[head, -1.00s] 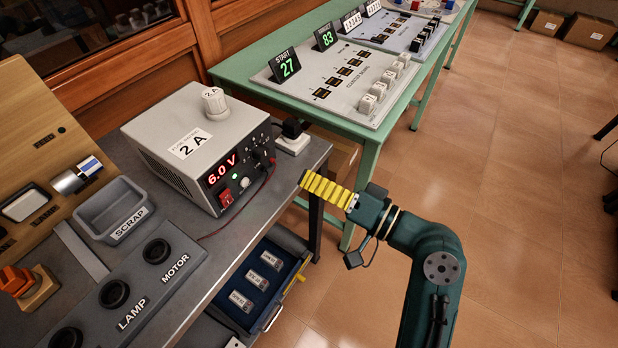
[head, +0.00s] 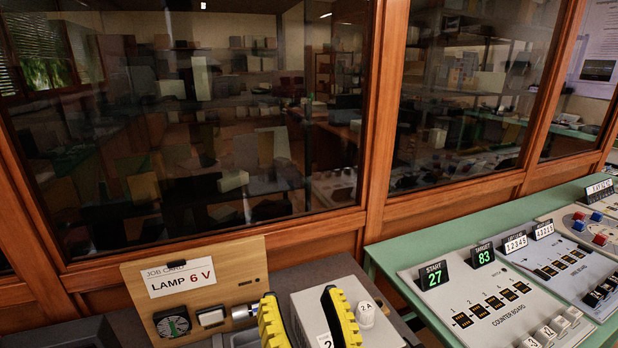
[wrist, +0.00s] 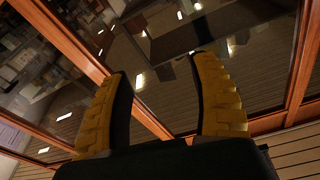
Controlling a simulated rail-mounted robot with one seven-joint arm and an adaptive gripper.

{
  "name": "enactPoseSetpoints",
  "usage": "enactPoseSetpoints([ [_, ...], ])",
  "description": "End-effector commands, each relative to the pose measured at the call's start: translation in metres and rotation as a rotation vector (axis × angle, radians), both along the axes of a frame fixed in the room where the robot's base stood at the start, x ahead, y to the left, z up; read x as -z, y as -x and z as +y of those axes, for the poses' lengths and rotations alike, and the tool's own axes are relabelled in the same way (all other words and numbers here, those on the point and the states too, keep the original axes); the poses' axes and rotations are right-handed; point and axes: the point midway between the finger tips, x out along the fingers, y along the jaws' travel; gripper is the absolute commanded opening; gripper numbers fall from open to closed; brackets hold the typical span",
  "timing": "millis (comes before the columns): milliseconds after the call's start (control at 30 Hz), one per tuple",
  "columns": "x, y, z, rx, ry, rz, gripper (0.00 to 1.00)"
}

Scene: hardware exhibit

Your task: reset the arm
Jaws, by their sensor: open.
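My gripper (head: 307,318) is raised at the bottom middle of the head view, its two yellow ribbed fingers spread apart with nothing between them. In the wrist view the two fingers (wrist: 165,100) also stand apart and empty, facing the glass and ceiling reflections. The rest of my arm is out of the head view. Behind the fingers is the grey power supply box (head: 312,300), partly hidden, with a white knob (head: 366,314) on top.
Wood-framed glass (head: 200,150) rises behind everything. A green table (head: 390,252) at right carries the counter board (head: 490,310) and another panel (head: 570,262). The drawer seen earlier is out of view.

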Motion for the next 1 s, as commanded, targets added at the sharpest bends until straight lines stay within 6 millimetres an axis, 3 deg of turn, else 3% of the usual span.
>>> enactPoseSetpoints([
  [33, -0.025, 0.015, -0.014, 0.089, 0.043, -0.071, 0.62],
  [167, -0.056, 0.060, -0.068, 0.360, 0.152, -0.216, 0.62],
  [200, -0.077, 0.062, -0.074, 0.399, 0.192, -0.233, 0.62],
  [467, -0.178, 0.060, -0.073, 0.387, 0.181, -0.224, 0.62],
  [1000, -0.407, 0.059, -0.073, 0.385, 0.173, -0.221, 0.62],
])
